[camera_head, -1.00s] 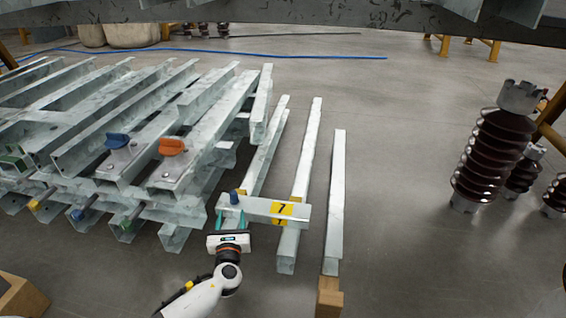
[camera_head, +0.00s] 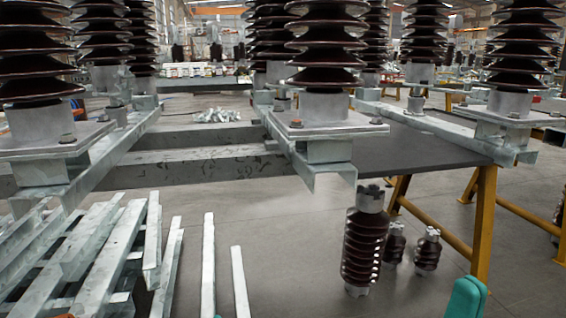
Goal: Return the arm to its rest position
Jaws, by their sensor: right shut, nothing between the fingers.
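The teal fingers of my right gripper (camera_head: 467,298) show at the bottom right edge of the head view. They are shut with nothing between them, and the rest of the gripper is cut off by the frame. It appears clear of the objects around it.
A steel frame (camera_head: 330,172) carrying large brown insulators (camera_head: 327,45) spans the upper view on yellow trestle legs (camera_head: 484,220). Smaller insulators (camera_head: 362,245) stand on the floor. Galvanised beams (camera_head: 100,250) are stacked at lower left. Bare floor (camera_head: 300,270) lies between.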

